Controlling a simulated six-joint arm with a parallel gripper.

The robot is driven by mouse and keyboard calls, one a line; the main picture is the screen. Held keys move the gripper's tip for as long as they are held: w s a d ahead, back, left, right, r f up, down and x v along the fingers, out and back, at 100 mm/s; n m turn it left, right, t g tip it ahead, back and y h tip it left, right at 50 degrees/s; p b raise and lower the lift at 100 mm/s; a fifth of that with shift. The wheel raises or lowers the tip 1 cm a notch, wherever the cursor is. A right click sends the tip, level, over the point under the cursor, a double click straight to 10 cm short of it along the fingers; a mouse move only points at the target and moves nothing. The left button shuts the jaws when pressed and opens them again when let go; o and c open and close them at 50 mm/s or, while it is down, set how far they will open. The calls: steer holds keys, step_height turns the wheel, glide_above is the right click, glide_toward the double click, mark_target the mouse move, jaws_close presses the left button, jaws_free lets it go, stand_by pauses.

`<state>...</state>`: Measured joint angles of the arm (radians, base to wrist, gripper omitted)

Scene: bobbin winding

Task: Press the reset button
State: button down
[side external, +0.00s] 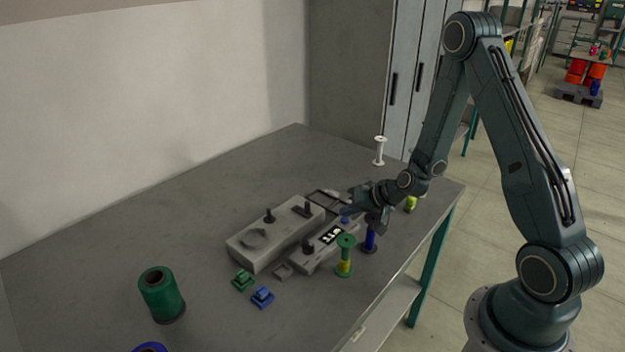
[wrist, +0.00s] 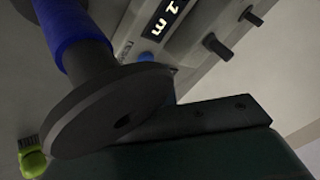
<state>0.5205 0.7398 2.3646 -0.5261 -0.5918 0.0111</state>
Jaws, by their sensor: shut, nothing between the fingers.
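The reset button is most likely the small blue button (side external: 345,219) on the grey control box (side external: 312,262), beside the lit display (side external: 331,235). In the side view my gripper (side external: 346,210) is shut and empty, with its fingertips just above or at the button; I cannot tell whether they touch. In the wrist view a dark finger (wrist: 205,118) lies across the lower middle.
A blue bobbin (side external: 369,241) stands close by my gripper and looms large in the wrist view (wrist: 75,40). A green-and-yellow bobbin (side external: 345,258) stands in front of the box. The winder (side external: 262,243) is behind. A white bobbin (side external: 379,152) and green spool (side external: 161,294) stand apart.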

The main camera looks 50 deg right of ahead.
steer(key=shift+f, duration=0.5)
stand_by(0.9)
steer(key=shift+r, duration=0.9)
steer(key=shift+r, duration=0.15)
steer(key=shift+r, duration=2.4)
